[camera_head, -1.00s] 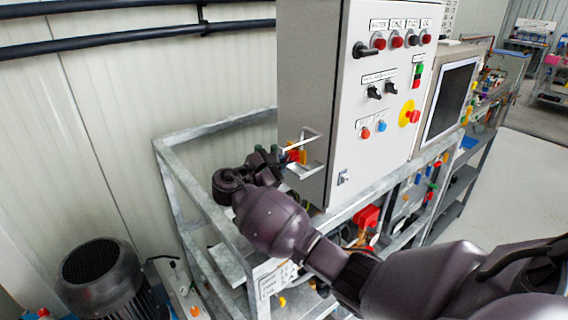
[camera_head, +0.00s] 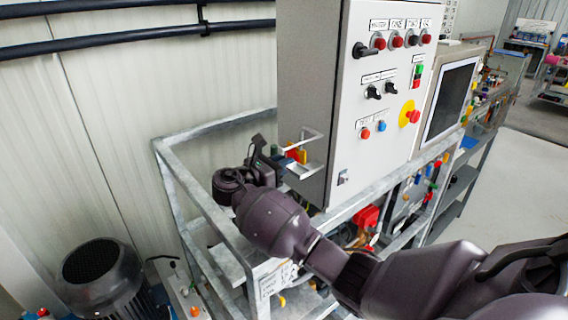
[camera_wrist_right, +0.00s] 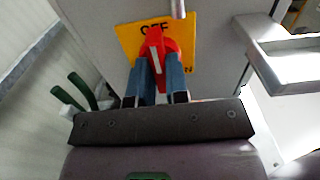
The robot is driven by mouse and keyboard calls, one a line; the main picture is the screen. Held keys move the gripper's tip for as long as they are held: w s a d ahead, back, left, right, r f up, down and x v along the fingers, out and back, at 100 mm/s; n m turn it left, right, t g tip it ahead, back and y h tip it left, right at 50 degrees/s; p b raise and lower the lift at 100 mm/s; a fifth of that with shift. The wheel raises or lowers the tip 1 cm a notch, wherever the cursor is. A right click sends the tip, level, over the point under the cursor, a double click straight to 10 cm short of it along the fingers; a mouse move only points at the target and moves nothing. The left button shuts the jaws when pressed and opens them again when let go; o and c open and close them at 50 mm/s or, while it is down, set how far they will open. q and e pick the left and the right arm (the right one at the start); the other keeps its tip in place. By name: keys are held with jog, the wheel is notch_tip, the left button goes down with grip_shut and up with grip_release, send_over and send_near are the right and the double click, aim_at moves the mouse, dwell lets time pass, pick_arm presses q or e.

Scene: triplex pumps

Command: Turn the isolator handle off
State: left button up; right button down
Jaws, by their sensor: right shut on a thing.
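The isolator has a red handle (camera_wrist_right: 155,46) on a yellow plate (camera_wrist_right: 183,40), best seen in the wrist view. The plate reads "OFF" at its upper edge, and the handle's white stripe points up toward that word, leaning slightly left. My right gripper (camera_wrist_right: 157,82) is shut on the handle, its two blue-grey fingers at the handle's lower end. In the head view, my right gripper (camera_head: 268,160) is at the left side of the grey control cabinet (camera_head: 310,60). The red and yellow isolator (camera_head: 303,155) is partly hidden there. My left gripper is not in view.
A metal bracket (camera_head: 307,168) sticks out beside the isolator; it also shows in the wrist view (camera_wrist_right: 290,50). A galvanised frame (camera_head: 190,190) runs around the cabinet. A dark motor (camera_head: 100,275) stands at lower left. Green-handled parts (camera_wrist_right: 78,90) are left of the gripper.

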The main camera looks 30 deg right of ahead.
dwell(0.3)
jog(key=c, duration=1.1)
grip_release()
jog(key=shift+a, duration=0.1)
jog(key=a, duration=0.3)
jog(key=a+b, duration=0.1)
jog(key=a, duration=0.3)
jog(key=s+a, duration=0.1)
jog(key=a, duration=0.2)
jog(key=shift+a, duration=0.35)
